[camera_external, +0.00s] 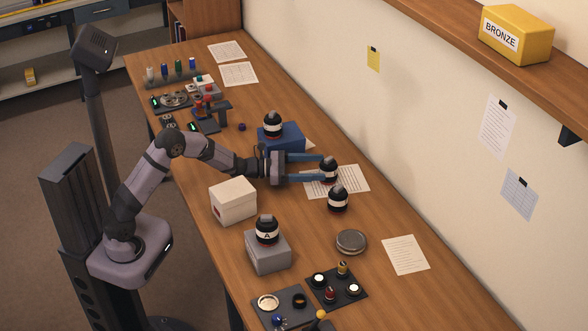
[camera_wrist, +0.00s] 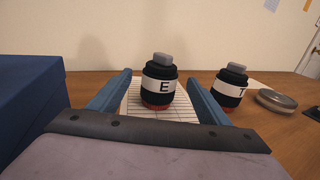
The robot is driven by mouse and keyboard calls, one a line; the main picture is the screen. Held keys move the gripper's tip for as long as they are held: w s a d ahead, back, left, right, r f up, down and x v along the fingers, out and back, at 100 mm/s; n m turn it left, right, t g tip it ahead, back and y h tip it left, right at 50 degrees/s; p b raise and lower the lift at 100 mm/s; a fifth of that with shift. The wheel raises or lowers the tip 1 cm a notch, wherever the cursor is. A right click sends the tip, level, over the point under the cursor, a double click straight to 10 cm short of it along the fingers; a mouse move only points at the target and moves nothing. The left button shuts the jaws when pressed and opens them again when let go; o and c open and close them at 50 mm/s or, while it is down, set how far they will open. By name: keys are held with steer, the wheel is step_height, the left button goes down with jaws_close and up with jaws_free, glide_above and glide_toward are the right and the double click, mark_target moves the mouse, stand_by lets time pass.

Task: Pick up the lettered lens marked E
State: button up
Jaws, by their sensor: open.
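The lens marked E (camera_wrist: 161,86) stands upright between the two blue fingers of my gripper (camera_wrist: 160,92) in the wrist view. It is black with a white lettered band, a grey top and a reddish base. In the external view the E lens (camera_external: 328,168) stands near a lined paper, at the fingertips of my gripper (camera_external: 325,168). The fingers are open, one on each side of it. I cannot tell whether either finger touches it. A similar lens marked T (camera_wrist: 231,88) stands to the right, outside the fingers; it also shows in the external view (camera_external: 338,199).
A lens (camera_external: 272,125) sits on a blue box (camera_external: 291,138) beside the gripper. A lens marked A (camera_external: 267,229) is on a grey block (camera_external: 268,256). A white box (camera_external: 233,201) stands below my forearm. A round metal tin (camera_external: 351,242) lies beyond the T lens.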

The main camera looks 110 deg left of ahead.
mark_target(329, 166)
steer(key=shift+x, duration=2.35)
steer(key=c, duration=1.3)
steer(key=shift+r, duration=0.15)
steer(key=shift+c, duration=1.4)
steer(key=shift+r, duration=0.1)
step_height(329, 166, up, 28)
steer(key=p, duration=0.5)
